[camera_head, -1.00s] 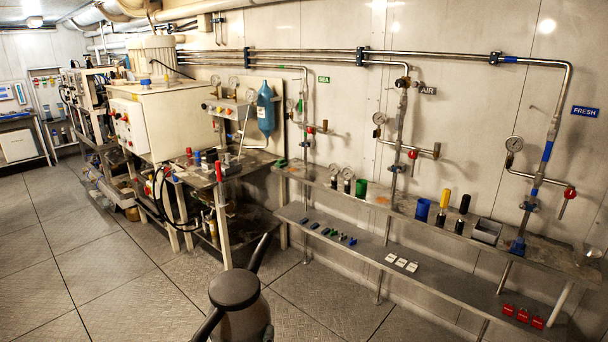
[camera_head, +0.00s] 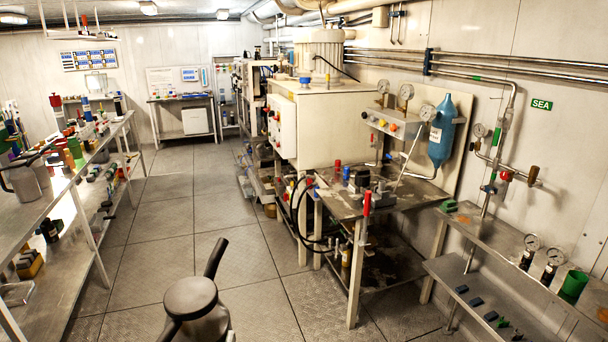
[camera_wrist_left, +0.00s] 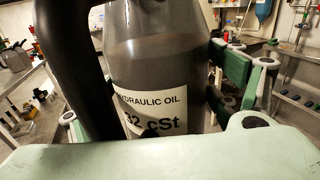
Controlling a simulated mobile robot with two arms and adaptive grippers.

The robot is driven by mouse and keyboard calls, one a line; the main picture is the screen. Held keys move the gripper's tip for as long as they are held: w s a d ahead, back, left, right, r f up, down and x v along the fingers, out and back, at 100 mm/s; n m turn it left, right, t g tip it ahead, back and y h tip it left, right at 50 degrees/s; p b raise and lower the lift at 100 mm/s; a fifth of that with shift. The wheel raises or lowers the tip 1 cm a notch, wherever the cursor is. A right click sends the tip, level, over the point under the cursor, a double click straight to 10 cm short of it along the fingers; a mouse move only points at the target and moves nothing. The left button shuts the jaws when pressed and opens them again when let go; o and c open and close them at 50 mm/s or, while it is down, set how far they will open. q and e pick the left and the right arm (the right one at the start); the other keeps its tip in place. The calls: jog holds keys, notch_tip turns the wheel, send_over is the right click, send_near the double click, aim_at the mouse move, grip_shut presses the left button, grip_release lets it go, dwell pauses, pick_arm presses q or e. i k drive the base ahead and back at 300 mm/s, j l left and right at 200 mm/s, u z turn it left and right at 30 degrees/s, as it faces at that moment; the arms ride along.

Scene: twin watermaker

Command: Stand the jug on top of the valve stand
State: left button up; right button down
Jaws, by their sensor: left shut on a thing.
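The jug (camera_wrist_left: 158,75) is a grey, see-through vessel with a black handle and a white label reading hydraulic oil 32 cSt. It also shows at the bottom of the head view (camera_head: 198,312), with its dark round lid and handle on top, upright or nearly so. My left gripper (camera_wrist_left: 160,88), with green finger links, is shut on the jug in the left wrist view. Its far finger is mostly hidden by the jug and handle. My right gripper is not in view. I cannot tell for certain which thing is the valve stand.
A metal work table (camera_head: 385,208) with small parts stands ahead to the right, beside a white cabinet (camera_head: 325,125). A long shelf (camera_head: 70,200) on the left holds a similar grey jug (camera_head: 28,182) and bottles. A wall shelf (camera_head: 490,235) runs along the right. Floor between is clear.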

aim_at(339, 200)
jog(key=i+j+u, duration=0.1)
jog(key=i+u, duration=0.2)
jog(key=i, duration=0.3)
jog(key=i+l+u, duration=0.1)
jog(key=i+u, duration=0.25)
jog(key=i, duration=1.45)
jog(key=i+z, duration=0.2)
jog(key=i, duration=0.15)
jog(key=i+j+z, duration=0.25)
jog(key=i, duration=0.15)
jog(key=z, duration=1.85)
